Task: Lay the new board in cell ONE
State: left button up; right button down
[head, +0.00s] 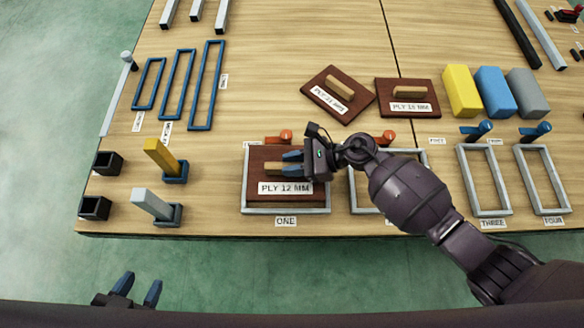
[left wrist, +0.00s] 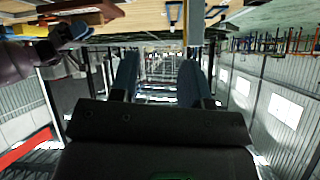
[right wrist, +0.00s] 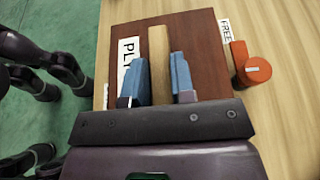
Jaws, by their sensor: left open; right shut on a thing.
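A dark brown board labelled PLY 12 MM (head: 258,203) lies within the grey frame of cell ONE (head: 246,208), with the ONE label in front of it. My right gripper (head: 290,162) is shut on the board's light wooden handle (right wrist: 158,60). The board also shows in the right wrist view (right wrist: 205,50). Whether it rests fully on the cell floor I cannot tell. An orange toggle (head: 286,135) stands behind cell ONE; its label reads FREE in the right wrist view. My left gripper (head: 138,287) is open and empty, off the table's front edge.
Two more brown boards with handles (head: 338,95) (head: 408,97) lie behind the cells. Cell TWO is partly hidden by my right arm. Cells THREE (head: 485,180) and FOUR (head: 543,180) look empty, with blue toggles. Yellow and grey posts in holders stand at left.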

notch_tip(320, 180, down, 4)
jog(key=shift+s+f+b, duration=0.1)
jog(key=shift+f+b, duration=0.05)
jog(key=shift+b, duration=0.65)
jog(key=shift+f, duration=0.2)
pick_arm(q)
jog(key=shift+s+a+f+t, duration=0.1)
jog(key=shift+a+f+t, duration=0.1)
jog(key=shift+t, duration=0.2)
pick_arm(e)
jog(key=shift+r, duration=0.2)
jog(key=shift+f, duration=0.2)
jog(key=c, duration=1)
grip_release()
pick_arm(q)
jog(key=shift+r, duration=0.1)
pick_arm(e)
jog(key=shift+o, duration=0.2)
